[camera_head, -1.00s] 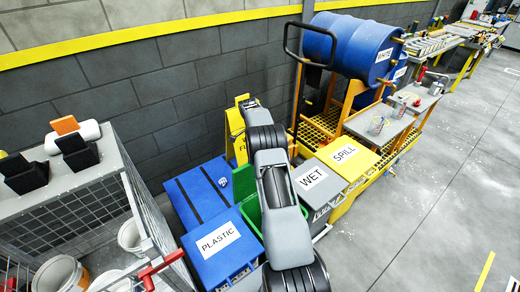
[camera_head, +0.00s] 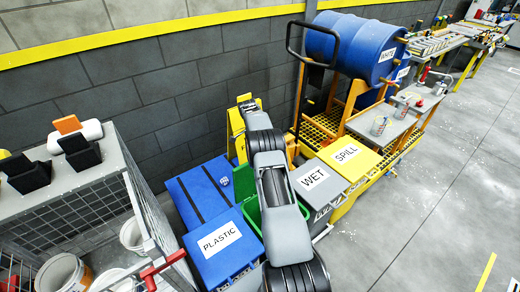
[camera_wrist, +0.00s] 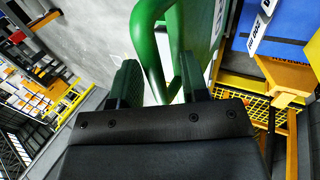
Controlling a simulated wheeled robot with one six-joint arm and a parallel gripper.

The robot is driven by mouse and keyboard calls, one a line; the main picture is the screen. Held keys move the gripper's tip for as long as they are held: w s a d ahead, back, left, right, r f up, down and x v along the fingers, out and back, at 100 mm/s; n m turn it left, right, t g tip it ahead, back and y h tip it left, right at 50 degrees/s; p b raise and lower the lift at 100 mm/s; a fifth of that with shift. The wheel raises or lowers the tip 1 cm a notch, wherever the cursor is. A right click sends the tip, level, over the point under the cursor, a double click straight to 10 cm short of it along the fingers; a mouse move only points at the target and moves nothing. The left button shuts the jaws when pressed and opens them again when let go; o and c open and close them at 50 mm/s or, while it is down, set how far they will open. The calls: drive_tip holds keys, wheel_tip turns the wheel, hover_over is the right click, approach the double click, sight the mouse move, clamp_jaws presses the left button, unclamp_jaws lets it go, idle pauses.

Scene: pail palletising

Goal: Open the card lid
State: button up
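The green bin (camera_head: 252,212) stands between the blue PLASTIC bin and the grey WET bin, partly hidden behind my arm. A green panel (camera_head: 243,184) stands at its back and looks like its raised lid; how far it is tilted is hard to tell. The wrist view shows a green panel with a white label (camera_wrist: 203,30) and a green looped handle (camera_wrist: 150,45) close up. My gripper (camera_wrist: 160,80) has its fingers on either side of the handle. Whether they press on it I cannot tell.
The blue PLASTIC bin (camera_head: 222,248) is to the left, the grey WET bin (camera_head: 318,182) and yellow SPILL bin (camera_head: 352,158) to the right. A wire cage (camera_head: 80,205) stands at far left, a drum trolley (camera_head: 328,118) behind. The floor at right is clear.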

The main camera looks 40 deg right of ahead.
drive_tip(key=shift+r, duration=0.2)
drive_tip(key=shift+r, duration=0.2)
wheel_tip(320, 180, up, 2)
drive_tip(key=shift+r, duration=0.25)
drive_tip(key=s+a+r+b, duration=0.4)
drive_tip(key=s+a+r, duration=0.2)
drive_tip(key=s+r, duration=0.4)
drive_tip(key=s, duration=0.2)
drive_tip(key=shift+s, duration=0.3)
